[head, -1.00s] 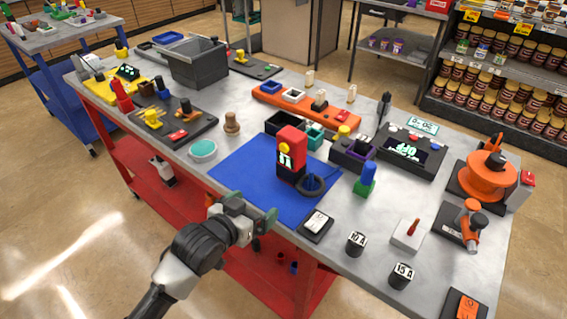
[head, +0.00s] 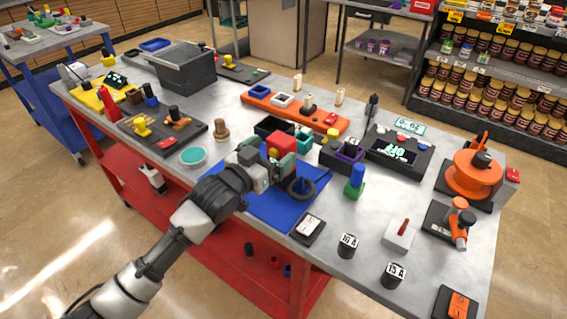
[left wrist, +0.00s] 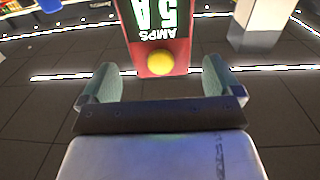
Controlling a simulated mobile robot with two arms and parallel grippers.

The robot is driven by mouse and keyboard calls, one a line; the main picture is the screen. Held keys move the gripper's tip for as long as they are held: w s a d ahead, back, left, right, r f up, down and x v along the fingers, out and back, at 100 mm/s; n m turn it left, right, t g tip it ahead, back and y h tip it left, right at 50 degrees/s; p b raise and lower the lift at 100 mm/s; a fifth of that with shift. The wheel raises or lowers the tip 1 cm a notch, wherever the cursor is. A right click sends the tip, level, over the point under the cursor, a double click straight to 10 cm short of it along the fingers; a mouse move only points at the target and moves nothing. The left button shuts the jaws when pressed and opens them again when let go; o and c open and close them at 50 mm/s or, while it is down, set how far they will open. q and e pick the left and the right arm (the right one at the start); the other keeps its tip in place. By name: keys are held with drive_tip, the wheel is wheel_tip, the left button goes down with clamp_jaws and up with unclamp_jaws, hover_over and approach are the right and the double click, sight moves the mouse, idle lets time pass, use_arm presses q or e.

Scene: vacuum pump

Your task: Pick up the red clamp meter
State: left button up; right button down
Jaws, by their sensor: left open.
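The red clamp meter (head: 282,143) stands on the blue mat (head: 262,207) in the head view, its lower part largely hidden behind my left gripper. A dark ring (head: 301,188) shows at the mat's right side. In the left wrist view the clamp meter (left wrist: 180,48) appears upside down, with a yellow button and a display reading 5 A. My left gripper (head: 270,158) is open right at the meter. In the left wrist view its two greenish fingertips (left wrist: 160,82) are apart, with the meter lying just beyond the gap between them. My right gripper is not in view.
A teal round dish (head: 193,156) and a brown knob (head: 221,131) stand left of the mat. A dark open box (head: 340,157) and a blue-and-green piece (head: 355,181) are close on the right. An orange tray (head: 295,110) lies behind.

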use_arm(q)
drive_tip(key=x, duration=0.4)
drive_tip(key=shift+w+r+p, duration=0.2)
drive_tip(key=shift+r+p, duration=0.05)
drive_tip(key=shift+p, duration=0.15)
drive_tip(key=shift+c, duration=0.2)
drive_tip(key=c, duration=1.4)
